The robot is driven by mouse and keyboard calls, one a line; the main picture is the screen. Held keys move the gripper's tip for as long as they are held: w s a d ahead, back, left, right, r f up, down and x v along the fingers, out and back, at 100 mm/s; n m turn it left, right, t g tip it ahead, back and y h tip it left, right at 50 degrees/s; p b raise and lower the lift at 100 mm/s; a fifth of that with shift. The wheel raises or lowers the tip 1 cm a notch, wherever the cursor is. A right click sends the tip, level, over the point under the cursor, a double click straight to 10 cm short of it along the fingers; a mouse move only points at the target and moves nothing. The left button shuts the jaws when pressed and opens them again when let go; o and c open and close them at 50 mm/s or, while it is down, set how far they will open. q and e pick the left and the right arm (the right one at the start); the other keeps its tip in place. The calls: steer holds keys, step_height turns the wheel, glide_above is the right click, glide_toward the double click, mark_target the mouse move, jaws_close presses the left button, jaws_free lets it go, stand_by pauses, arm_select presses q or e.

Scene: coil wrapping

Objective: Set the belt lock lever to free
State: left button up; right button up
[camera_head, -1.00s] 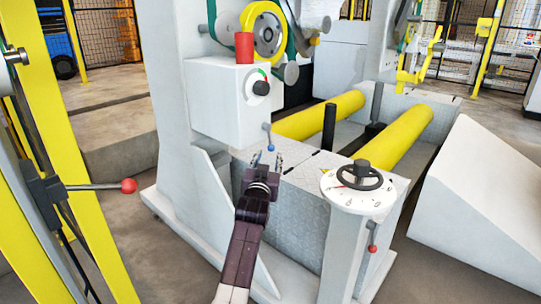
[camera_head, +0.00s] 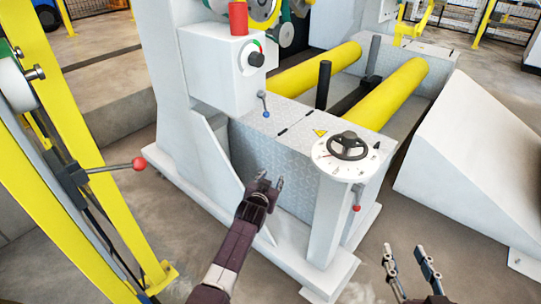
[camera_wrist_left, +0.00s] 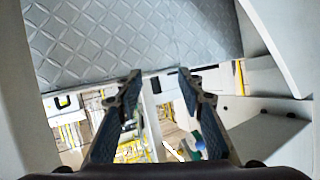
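A small lever with a blue ball (camera_head: 266,114) hangs downward at the lower edge of the white control box (camera_head: 220,75). A lever with a red ball (camera_head: 139,164) sticks out from the yellow frame at the left. Another short red-tipped lever (camera_head: 357,207) hangs below the dial. No readable label tells which is the belt lock. My left gripper (camera_head: 266,182) is open and empty, below the blue-ball lever and apart from it. Its spread fingers also show in the left wrist view (camera_wrist_left: 160,82). My right gripper (camera_head: 410,262) is open and empty at the lower right.
A white dial with a black handwheel (camera_head: 348,146) stands right of my left gripper. The box carries a black knob (camera_head: 256,60) and a red cylinder (camera_head: 238,18). Yellow rollers (camera_head: 395,95) lie behind the grey tread-plate step. Open floor lies at the front right.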

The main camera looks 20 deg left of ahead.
arm_select(q)
steer(key=s+d+f+g+p, duration=0.1)
steer(key=s+f+g+p, duration=0.1)
steer(key=s+f+p, duration=0.3)
steer(key=shift+s+d+f+m+h, duration=0.4)
steer(key=shift+s+f, duration=1.2)
steer(key=shift+s, duration=0.05)
